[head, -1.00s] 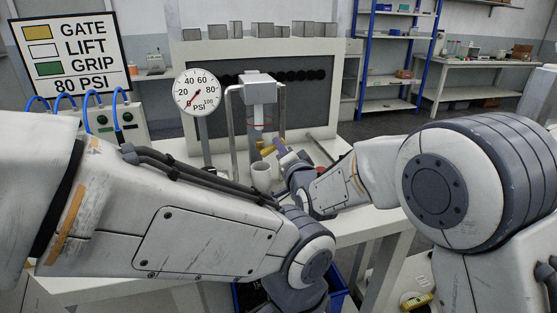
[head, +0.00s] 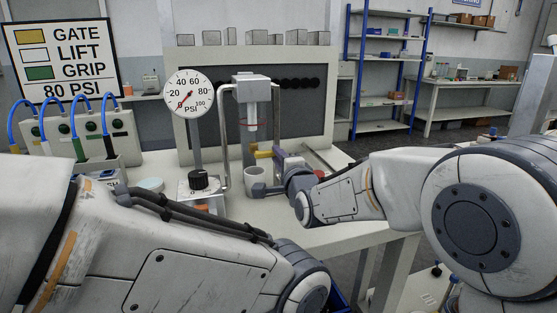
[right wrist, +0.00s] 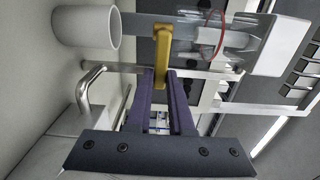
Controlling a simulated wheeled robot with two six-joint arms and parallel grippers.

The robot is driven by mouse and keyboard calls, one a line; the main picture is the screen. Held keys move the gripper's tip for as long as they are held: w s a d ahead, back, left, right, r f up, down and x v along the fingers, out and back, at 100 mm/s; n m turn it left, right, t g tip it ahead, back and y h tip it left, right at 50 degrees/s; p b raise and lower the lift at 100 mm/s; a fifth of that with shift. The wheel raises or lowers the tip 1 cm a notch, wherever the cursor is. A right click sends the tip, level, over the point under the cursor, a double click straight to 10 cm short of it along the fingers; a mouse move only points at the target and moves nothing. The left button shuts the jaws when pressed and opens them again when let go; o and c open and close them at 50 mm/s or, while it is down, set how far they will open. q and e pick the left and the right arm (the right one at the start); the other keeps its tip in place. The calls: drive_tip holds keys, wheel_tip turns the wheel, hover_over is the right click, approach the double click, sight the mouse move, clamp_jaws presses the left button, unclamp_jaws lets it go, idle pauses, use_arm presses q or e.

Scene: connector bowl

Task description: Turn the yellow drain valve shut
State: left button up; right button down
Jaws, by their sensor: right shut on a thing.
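The yellow drain valve (head: 264,153) sits at the lower end of a clear upright cylinder (head: 249,125), above a white cup (head: 255,182). My right gripper (head: 279,156) reaches it from the right, with its purple fingers shut on the yellow handle. In the right wrist view the handle (right wrist: 162,48) runs straight out from the cylinder toward my fingers (right wrist: 161,76), and its near end is between the fingertips. The cup (right wrist: 87,27) shows at the left there. My left gripper is out of view; only my left arm shows.
A pressure gauge (head: 190,93) stands left of the cylinder, above a box with a black knob (head: 199,180). Metal posts (head: 223,140) frame the cylinder. Blue hoses (head: 107,125) run to a panel at the left. The bench front (head: 255,215) is mostly clear.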

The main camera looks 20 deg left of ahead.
drive_tip(key=shift+f, duration=0.1)
drive_tip(key=c, duration=0.8)
unclamp_jaws()
drive_tip(key=v, duration=1)
drive_tip(key=shift+s+d+b, duration=0.2)
drive_tip(key=shift+d+b, duration=0.05)
drive_tip(key=shift+b, duration=0.15)
